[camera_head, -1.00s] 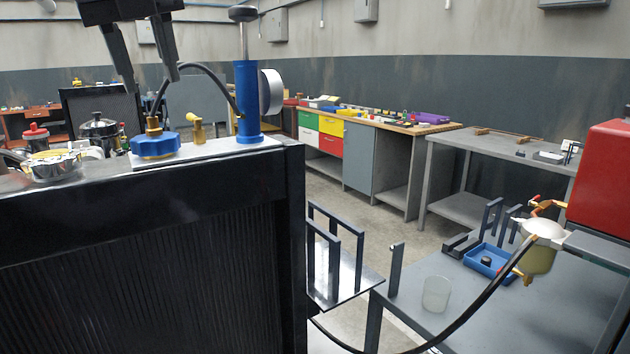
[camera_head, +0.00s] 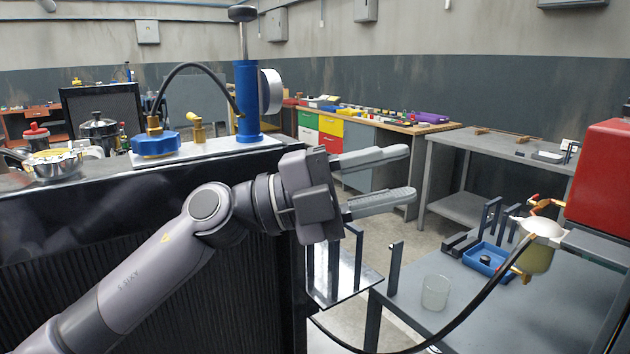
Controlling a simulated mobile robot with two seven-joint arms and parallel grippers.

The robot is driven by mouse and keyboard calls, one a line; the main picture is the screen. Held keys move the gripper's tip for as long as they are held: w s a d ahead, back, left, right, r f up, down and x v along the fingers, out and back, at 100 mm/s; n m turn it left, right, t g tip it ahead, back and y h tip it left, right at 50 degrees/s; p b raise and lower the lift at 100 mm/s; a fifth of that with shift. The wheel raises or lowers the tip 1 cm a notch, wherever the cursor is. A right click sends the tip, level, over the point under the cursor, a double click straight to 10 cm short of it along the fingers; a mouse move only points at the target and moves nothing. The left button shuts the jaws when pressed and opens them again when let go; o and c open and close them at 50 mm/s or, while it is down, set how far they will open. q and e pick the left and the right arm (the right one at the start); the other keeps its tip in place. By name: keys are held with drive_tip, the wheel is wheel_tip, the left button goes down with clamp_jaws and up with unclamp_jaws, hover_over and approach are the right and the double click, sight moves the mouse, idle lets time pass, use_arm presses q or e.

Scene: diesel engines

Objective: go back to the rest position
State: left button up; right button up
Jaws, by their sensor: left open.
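My left gripper (camera_head: 408,175) is in the middle of the head view, at the end of my grey arm that comes in from the lower left. Its two fingers point right and stand apart, with nothing between them. It is in front of the right end of the black radiator (camera_head: 130,285) and hides part of it. My right gripper is not in view.
A blue hand pump (camera_head: 248,100) and a blue cap (camera_head: 155,144) stand on the radiator top. A black hose (camera_head: 490,293) runs to a pale-topped cup (camera_head: 540,232) at right. A grey table (camera_head: 520,315) holds a clear beaker (camera_head: 436,292) and a blue tray (camera_head: 489,261).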

use_arm(q)
drive_tip(key=w+a+f+n+t+y, duration=0.3)
drive_tip(key=a+f+n+t+y, duration=0.7)
drive_tip(key=n, duration=0.5)
drive_tip(key=w+a+f+n+t+y, duration=0.2)
drive_tip(key=a+f+n+t+y, duration=0.6)
drive_tip(key=a+f+n, duration=0.5)
drive_tip(key=s+a+f+n+g+y, duration=0.1)
drive_tip(key=s+a+f+n+g, duration=0.2)
drive_tip(key=s+f, duration=0.35)
drive_tip(key=s+a+f+n+g+y, duration=0.2)
drive_tip(key=s+f+g, duration=0.3)
drive_tip(key=f, duration=0.3)
drive_tip(key=s+a+f+g, duration=0.1)
drive_tip(key=s+f+g, duration=0.2)
drive_tip(key=s, duration=0.5)
drive_tip(key=s+a+f+g, duration=0.2)
drive_tip(key=s+f+g, duration=0.2)
drive_tip(key=s, duration=0.4)
drive_tip(key=w+d+f+t+h, duration=0.2)
drive_tip(key=w+d+f+t, duration=0.1)
drive_tip(key=w+f+t, duration=0.3)
drive_tip(key=shift+w+f+m+t, duration=0.2)
drive_tip(key=shift+f+m+t, duration=0.3)
drive_tip(key=shift+f, duration=0.8)
drive_tip(key=shift+d, duration=0.1)
